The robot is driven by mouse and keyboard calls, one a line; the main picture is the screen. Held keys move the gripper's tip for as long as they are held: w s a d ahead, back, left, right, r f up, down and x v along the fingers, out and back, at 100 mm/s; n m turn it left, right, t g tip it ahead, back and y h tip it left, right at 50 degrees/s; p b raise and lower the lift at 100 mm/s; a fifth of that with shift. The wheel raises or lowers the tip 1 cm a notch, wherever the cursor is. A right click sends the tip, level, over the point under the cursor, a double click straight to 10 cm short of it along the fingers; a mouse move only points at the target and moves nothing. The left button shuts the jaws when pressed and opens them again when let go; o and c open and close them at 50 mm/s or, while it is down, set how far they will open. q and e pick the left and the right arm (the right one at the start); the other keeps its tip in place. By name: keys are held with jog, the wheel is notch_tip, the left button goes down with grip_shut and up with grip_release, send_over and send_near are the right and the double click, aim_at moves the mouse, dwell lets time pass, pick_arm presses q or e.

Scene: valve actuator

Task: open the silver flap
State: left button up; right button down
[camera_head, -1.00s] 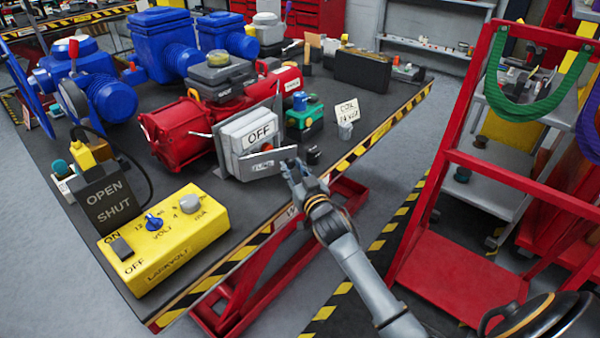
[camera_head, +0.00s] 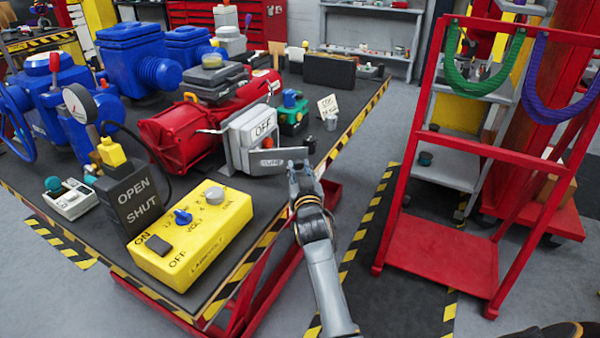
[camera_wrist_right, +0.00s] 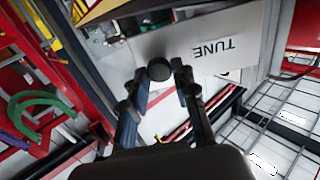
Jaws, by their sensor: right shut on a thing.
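The silver flap (camera_head: 277,158), marked TUNE, sticks out to the right from the lower front of the grey box marked OFF (camera_head: 252,135). That box sits on the red actuator (camera_head: 182,136). My right gripper (camera_head: 298,167) is at the flap's outer end and is shut on it. In the right wrist view the flap (camera_wrist_right: 215,45) fills the top, with its lettering upside down. There a round black knob (camera_wrist_right: 158,68) shows between the fingertips of my right gripper (camera_wrist_right: 160,80), by the flap's edge. The exact contact is partly hidden. My left gripper is not in view.
A yellow control box (camera_head: 195,235) and a black OPEN/SHUT box (camera_head: 137,200) stand at the table's near edge. Blue actuators (camera_head: 135,60) stand behind.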

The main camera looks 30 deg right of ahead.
jog(key=shift+r, duration=0.1)
jog(key=c, duration=1)
grip_release()
jog(key=shift+c, duration=0.2)
notch_tip(320, 180, up, 10)
